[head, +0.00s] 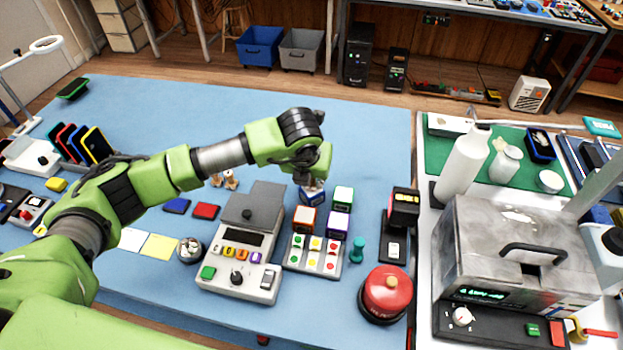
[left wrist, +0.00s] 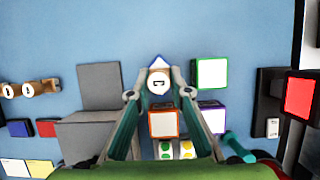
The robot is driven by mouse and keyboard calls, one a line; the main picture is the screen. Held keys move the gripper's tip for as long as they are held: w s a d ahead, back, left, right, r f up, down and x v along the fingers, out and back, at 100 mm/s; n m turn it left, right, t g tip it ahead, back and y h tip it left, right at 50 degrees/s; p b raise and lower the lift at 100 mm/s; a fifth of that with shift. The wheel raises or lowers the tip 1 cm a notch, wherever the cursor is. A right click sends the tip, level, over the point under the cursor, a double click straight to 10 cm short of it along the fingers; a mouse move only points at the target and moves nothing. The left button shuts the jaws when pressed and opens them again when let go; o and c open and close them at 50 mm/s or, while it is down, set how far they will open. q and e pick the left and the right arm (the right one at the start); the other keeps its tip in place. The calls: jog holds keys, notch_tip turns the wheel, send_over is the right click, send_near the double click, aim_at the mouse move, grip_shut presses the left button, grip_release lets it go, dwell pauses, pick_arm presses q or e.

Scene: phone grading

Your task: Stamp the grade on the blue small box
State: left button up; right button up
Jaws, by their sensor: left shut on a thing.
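The blue small box (left wrist: 158,62) lies at the far left of a cluster of small white-topped boxes. It is mostly hidden behind a stamp (left wrist: 158,83) with a pale round top and a dark mark. In the head view the blue box (head: 312,197) shows just below my left gripper (head: 311,183). My left gripper (left wrist: 158,92) is shut on the stamp and holds it upright over the box. I cannot tell whether the stamp touches the box. My right gripper is not in view.
The green (head: 343,197), orange (head: 304,219) and purple (head: 339,225) boxes stand close by, with a sheet of coloured dots (head: 314,256) in front. A grey scale (head: 240,270) is at left, and a red button (head: 386,293) at right. Two wooden stamps (head: 223,180) stand further left.

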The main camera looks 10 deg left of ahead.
pick_arm(q)
jog(key=shift+f+b, duration=0.35)
dwell(1.1)
jog(key=shift+s+f+b, duration=0.15)
jog(key=shift+f+b, duration=0.05)
jog(key=shift+b, duration=0.2)
dwell(0.8)
jog(key=shift+r, duration=0.15)
jog(key=shift+r+p, duration=0.5)
jog(key=shift+r, duration=0.45)
jog(key=shift+r+p, duration=0.9)
jog(key=shift+r, duration=1.65)
